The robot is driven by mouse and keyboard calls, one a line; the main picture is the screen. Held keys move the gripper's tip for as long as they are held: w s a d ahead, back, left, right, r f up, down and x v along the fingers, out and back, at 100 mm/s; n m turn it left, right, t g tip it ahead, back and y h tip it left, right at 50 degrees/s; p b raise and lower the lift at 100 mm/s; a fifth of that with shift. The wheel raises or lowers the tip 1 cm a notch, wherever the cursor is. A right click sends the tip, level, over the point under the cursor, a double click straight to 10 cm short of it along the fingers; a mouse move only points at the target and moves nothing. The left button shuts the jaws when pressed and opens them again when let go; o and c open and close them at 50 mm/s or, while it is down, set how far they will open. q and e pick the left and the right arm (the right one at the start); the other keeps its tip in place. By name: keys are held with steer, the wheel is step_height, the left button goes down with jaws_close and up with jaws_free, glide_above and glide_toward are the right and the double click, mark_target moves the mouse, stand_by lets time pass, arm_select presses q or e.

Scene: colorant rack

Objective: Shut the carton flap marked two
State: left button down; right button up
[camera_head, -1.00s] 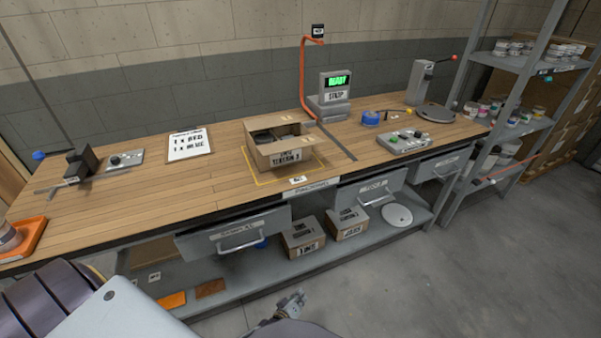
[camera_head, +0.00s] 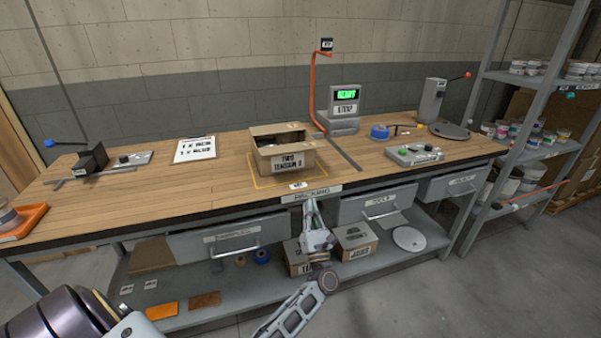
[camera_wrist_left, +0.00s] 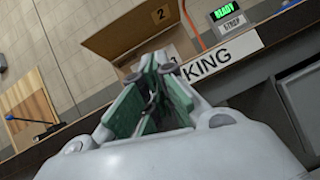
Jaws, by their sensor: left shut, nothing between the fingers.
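The carton (camera_head: 285,157) stands on the bench inside a yellow outline, with its top open in the head view. A label with dark lettering is on its front. In the left wrist view a brown carton flap (camera_wrist_left: 122,32) bearing a small tag marked 2 rises beyond my fingers. My left gripper (camera_head: 311,204) is in front of the bench edge, below and in front of the carton and apart from it. In the left wrist view its green-padded fingers (camera_wrist_left: 152,70) are shut and empty, and hide part of the carton. My right gripper is not in view.
A grey device (camera_head: 343,110) with a lit green display and an orange post (camera_head: 313,90) stand behind the carton. Drawers (camera_head: 228,238) sit below the bench edge. Small cartons (camera_head: 355,240) are on the lower shelf.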

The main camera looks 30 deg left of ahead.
mark_target(291, 148)
arm_select(q)
steer(key=r+n+g+y, duration=0.1)
steer(key=s+n+y, duration=0.1)
steer(key=n, duration=0.1)
steer(key=a+r+n+g, duration=0.1)
steer(key=shift+s+r+n+g+y, duration=0.15)
steer(key=shift+r+n+g+y, duration=0.15)
steer(key=shift+n+y, duration=0.1)
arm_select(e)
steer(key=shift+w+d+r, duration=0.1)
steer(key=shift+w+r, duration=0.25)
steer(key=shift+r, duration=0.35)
